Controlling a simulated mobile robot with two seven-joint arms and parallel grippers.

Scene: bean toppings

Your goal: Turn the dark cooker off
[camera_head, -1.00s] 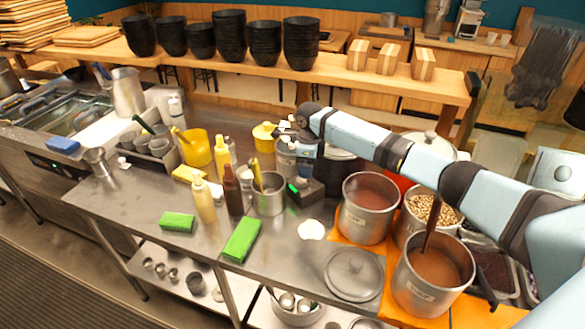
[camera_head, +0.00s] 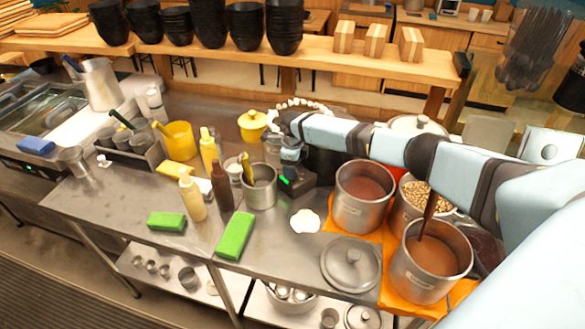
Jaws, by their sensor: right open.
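The dark cooker (camera_head: 322,162) stands on the steel counter, mostly hidden behind my right forearm. A dark block with a lit green light (camera_head: 297,181) juts out at its front left. My right gripper (camera_head: 290,167) points down just above this block, its jaws open and seemingly empty. Whether it touches the block or a switch cannot be told. My left gripper is not in view.
A steel pot with utensils (camera_head: 260,188) stands close left of the block. Steel pots of brown liquid (camera_head: 363,198) stand to the right on an orange mat. A pot lid (camera_head: 351,264) lies in front. Bottles (camera_head: 193,198) stand to the left.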

